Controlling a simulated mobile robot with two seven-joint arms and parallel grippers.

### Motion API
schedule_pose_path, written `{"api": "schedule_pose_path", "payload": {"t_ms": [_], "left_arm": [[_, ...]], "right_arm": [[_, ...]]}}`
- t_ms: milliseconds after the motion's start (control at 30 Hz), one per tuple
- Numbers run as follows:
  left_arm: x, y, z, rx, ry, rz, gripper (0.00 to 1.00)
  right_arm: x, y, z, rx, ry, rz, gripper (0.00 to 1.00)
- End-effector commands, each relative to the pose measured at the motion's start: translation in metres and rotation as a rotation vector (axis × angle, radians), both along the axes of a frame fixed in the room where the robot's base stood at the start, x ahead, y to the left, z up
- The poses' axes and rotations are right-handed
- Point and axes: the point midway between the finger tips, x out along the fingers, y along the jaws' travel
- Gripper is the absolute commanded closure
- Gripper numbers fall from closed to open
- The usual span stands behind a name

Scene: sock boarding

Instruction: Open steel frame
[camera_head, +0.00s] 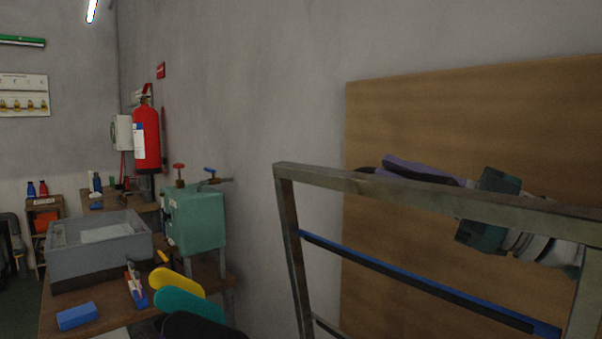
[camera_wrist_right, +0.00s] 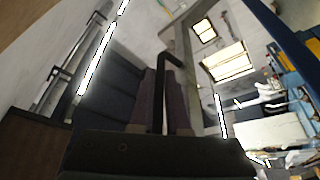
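The steel frame (camera_head: 292,226) stands in the right foreground of the head view, a grey metal rectangle with a blue-edged bar across it. My right gripper (camera_head: 385,166) lies along the frame's top bar, which partly hides it. It has purple fingers and points left. In the right wrist view the two purple fingers stand close on either side of a bent black handle (camera_wrist_right: 167,66), and they look shut on it. A grey beam of the frame also shows there (camera_wrist_right: 184,52), beside the handle's bent end. My left gripper is out of view.
A brown wooden board (camera_head: 430,120) is on the wall behind the frame. To the left, a workbench (camera_head: 60,308) bears a grey box (camera_head: 75,262), a green machine (camera_head: 195,222) and coloured sock-shaped boards (camera_head: 180,303). A red extinguisher (camera_head: 147,140) hangs on the wall.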

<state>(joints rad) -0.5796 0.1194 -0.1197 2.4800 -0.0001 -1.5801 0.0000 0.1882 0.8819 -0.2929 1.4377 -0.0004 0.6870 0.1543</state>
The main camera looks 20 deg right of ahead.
Motion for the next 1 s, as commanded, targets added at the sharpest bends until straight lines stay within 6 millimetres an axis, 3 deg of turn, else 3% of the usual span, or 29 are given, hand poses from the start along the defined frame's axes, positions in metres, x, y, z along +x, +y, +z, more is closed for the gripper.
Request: {"api": "schedule_pose_path", "payload": {"t_ms": [100,400,800,1000], "left_arm": [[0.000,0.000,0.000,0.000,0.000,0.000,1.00],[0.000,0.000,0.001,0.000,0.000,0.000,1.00],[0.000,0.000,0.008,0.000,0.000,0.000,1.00],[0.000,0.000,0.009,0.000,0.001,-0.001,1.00]], "right_arm": [[0.000,0.000,0.000,-0.001,0.001,-0.002,0.74],[-0.003,-0.002,-0.002,-0.002,0.002,0.000,0.74],[-0.048,-0.035,-0.019,-0.001,0.005,-0.002,0.74],[-0.058,-0.043,-0.022,-0.002,0.000,-0.002,0.74]]}}
